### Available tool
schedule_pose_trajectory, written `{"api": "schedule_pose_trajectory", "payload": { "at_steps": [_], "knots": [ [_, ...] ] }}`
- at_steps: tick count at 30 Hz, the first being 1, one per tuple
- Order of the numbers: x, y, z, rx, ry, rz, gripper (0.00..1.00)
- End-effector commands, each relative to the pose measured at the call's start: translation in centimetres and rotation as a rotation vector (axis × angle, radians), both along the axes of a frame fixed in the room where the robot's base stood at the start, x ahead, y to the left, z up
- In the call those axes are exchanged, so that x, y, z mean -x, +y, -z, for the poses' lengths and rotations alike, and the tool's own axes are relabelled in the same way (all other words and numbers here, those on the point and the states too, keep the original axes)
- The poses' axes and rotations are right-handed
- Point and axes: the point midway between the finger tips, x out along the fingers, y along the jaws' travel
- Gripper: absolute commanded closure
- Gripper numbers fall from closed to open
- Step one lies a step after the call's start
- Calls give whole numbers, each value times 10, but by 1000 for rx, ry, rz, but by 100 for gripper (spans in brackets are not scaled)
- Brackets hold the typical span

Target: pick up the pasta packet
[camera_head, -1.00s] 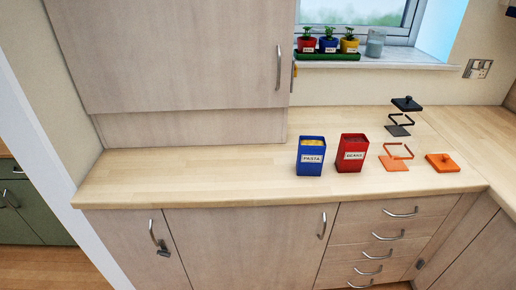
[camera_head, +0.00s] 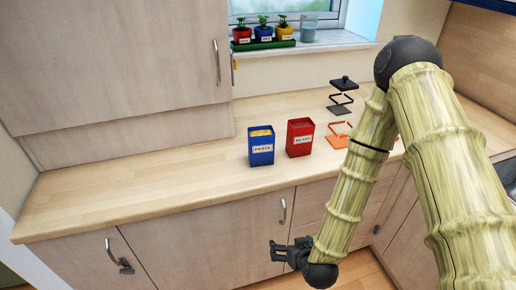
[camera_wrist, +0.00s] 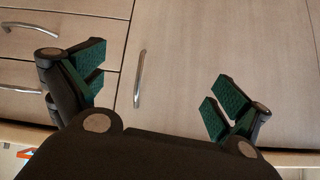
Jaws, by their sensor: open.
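The pasta packet is a blue, box-like container (camera_head: 261,150) with a white label reading PASTA and yellow contents at its open top. It stands upright on the wooden counter, near the front edge. My gripper (camera_head: 275,250) is open and empty, low in front of the cupboard doors, below counter height and below the packet. In the wrist view its green-padded fingers (camera_wrist: 160,92) are spread wide with only cupboard and drawer fronts between them. The packet cannot be made out in the wrist view.
A red container (camera_head: 300,142) stands just right of the packet. The counter (camera_head: 150,175) left of the packet is clear. Potted plants (camera_head: 262,34) sit on the sill.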

Motion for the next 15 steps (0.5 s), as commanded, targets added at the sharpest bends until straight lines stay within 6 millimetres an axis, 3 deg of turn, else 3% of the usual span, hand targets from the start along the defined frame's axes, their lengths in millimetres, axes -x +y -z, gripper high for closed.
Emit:
{"api": "schedule_pose_trajectory", "payload": {
  "at_steps": [1, 3, 6, 10, 15],
  "knots": [
    [-35, 17, -35, -17, -121, -8, 0],
    [-72, 37, -82, -34, -274, -14, 0],
    [-112, 58, -146, -49, -466, -8, 0],
    [-141, 74, -211, -61, -646, 10, 0],
    [-156, 83, -254, -67, -758, 28, 0]
  ]
}}
